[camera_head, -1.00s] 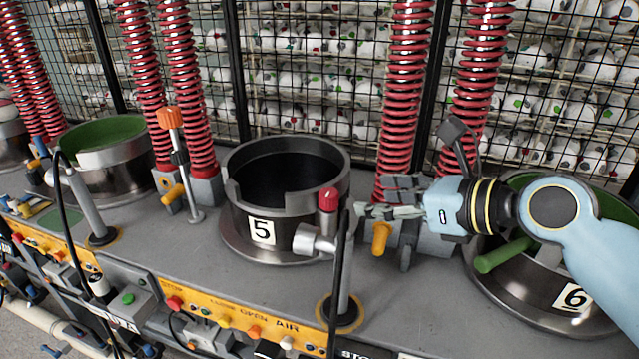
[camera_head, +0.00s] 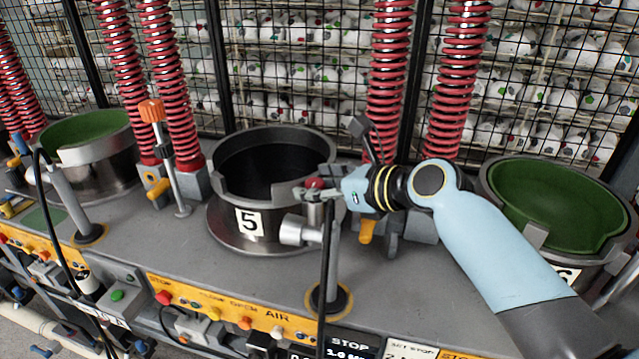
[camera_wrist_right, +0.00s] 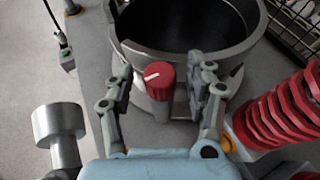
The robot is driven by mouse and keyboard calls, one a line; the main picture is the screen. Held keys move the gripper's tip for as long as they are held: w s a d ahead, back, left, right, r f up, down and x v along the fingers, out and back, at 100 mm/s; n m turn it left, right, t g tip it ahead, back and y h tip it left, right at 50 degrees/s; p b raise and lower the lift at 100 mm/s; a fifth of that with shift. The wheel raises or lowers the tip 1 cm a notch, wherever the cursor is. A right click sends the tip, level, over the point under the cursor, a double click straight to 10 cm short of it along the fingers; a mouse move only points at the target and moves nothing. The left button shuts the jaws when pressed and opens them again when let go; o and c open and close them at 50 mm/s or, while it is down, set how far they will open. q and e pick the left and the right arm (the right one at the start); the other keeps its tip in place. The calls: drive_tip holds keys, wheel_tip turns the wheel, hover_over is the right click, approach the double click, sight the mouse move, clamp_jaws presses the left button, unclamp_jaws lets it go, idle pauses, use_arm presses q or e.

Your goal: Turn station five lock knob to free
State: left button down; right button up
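The station five lock knob is red with a white pointer line. In the right wrist view the knob (camera_wrist_right: 158,78) sits between the two fingers of my right gripper (camera_wrist_right: 160,92), with space on both sides. It stands at the rim of the dark open station five bowl (camera_head: 250,215), marked with a 5. In the head view the knob (camera_head: 315,183) is partly covered by my right gripper (camera_head: 318,194), which reaches in from the right. My right gripper is open. My left gripper is not in view.
A grey post with a cylindrical head (camera_head: 296,230) and a black hose stands in front of station five. Red springs (camera_head: 388,80) rise behind. A yellow button panel (camera_head: 225,308) runs along the front edge. The green-lined station six bowl (camera_head: 555,205) is at right.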

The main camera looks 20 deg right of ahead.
drive_tip(key=c, duration=0.4)
clamp_jaws()
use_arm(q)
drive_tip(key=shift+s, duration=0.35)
use_arm(e)
drive_tip(key=shift+y, duration=0.3)
drive_tip(key=shift+w+d+n+g+y+b, duration=0.15)
drive_tip(key=shift+n+g+y+b, duration=0.2)
drive_tip(key=shift+n+g+y, duration=0.8)
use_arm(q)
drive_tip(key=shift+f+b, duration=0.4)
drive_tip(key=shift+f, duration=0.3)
use_arm(e)
drive_tip(key=shift+n+g+y, duration=1.05)
drive_tip(key=shift+n+g, duration=0.1)
drive_tip(key=shift+n, duration=0.6)
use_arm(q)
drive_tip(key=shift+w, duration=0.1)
use_arm(e)
drive_tip(key=shift+o, duration=2.1)
unclamp_jaws()
